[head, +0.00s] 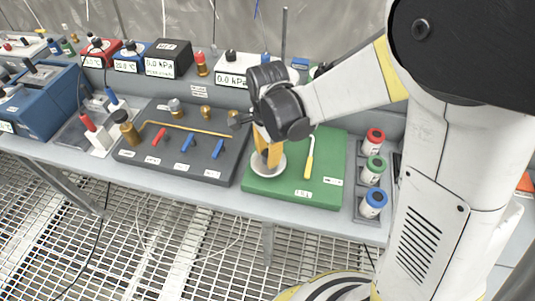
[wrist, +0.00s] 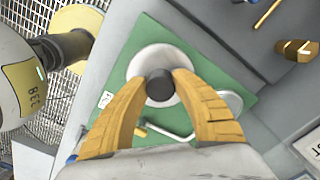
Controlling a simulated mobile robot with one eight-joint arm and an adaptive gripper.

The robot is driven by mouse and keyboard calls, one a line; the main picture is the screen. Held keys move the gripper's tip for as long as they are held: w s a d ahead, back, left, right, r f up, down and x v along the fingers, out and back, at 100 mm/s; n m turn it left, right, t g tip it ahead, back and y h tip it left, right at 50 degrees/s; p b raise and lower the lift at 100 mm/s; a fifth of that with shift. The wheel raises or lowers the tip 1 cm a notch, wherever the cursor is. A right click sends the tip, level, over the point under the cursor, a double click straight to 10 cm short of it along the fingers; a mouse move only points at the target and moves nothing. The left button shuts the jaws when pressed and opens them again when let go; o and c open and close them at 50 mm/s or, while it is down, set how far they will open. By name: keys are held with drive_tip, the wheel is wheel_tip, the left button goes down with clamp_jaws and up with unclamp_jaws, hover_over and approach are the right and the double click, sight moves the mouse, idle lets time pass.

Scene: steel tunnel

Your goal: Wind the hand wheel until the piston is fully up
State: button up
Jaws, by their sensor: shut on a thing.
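The hand wheel, a white disc (head: 270,172) with a dark knob, lies flat on a green board (head: 325,180) at the bench's front. In the wrist view the wheel (wrist: 150,58) shows from above, with its dark knob (wrist: 159,84) between my fingertips. My gripper (head: 267,158) points down with its orange fingers shut on the knob. It also shows in the wrist view (wrist: 160,90). I cannot make out the piston or its height; my arm covers part of the board's back.
A rack of red, green and blue-capped containers (head: 373,170) stands further right. A dark panel with coloured levers (head: 180,140) is close on the left.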

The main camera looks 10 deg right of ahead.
drive_tip(key=o, duration=1.2)
wheel_tip(320, 180, up, 12)
drive_tip(key=s+d+r+n+t, duration=0.3)
drive_tip(key=s+d+n+t, duration=0.4)
drive_tip(key=s+d+n, duration=0.3)
drive_tip(key=d+n, duration=0.3)
drive_tip(key=shift+s+d+r, duration=0.3)
drive_tip(key=shift+s+d, duration=0.05)
drive_tip(key=shift+d, duration=0.05)
